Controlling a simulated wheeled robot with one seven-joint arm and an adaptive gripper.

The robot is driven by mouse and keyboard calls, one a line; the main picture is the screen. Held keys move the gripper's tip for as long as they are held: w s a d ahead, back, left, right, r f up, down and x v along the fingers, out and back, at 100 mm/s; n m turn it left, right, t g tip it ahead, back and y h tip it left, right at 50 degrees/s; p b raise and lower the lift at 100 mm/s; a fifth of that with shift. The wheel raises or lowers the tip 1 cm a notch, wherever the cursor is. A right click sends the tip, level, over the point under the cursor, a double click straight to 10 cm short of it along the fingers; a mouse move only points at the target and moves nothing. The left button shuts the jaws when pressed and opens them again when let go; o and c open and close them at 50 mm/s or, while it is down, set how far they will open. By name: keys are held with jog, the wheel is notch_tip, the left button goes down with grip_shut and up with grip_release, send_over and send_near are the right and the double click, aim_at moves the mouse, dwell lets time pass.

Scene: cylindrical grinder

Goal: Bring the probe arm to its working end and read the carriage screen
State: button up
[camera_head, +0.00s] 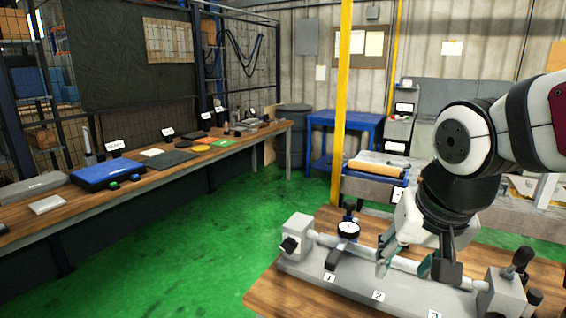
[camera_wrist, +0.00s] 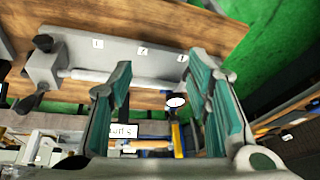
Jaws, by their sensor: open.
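A grey bench fixture (camera_head: 335,277) with numbered labels lies on a wooden table. A pale shaft (camera_head: 320,238) runs along it between two end blocks. Near the left block stands a round white dial (camera_head: 348,229) with a dark mount, probably the carriage screen; its reading is too small to make out. My gripper (camera_head: 418,262) points down over the right half of the shaft, fingers apart. The wrist view shows its green-padded fingers (camera_wrist: 160,78) open, with the dial (camera_wrist: 176,101) visible between them farther off. I cannot single out the probe arm or tell whether a finger touches anything.
The right end block (camera_head: 502,294) has upright black knobs close to my gripper. A long bench (camera_head: 225,152) with tools and a blue case (camera_head: 108,173) stands at left. A yellow post (camera_head: 341,110) rises behind the table. Green floor (camera_head: 190,235) lies clear between bench and table.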

jog(key=s+r+n, duration=0.1)
jog(key=s+n, duration=0.1)
jog(key=s, duration=0.9)
jog(key=shift+s+d+n+t, duration=0.25)
jog(key=shift+d+n+t, duration=0.1)
jog(key=shift+n+t, duration=0.05)
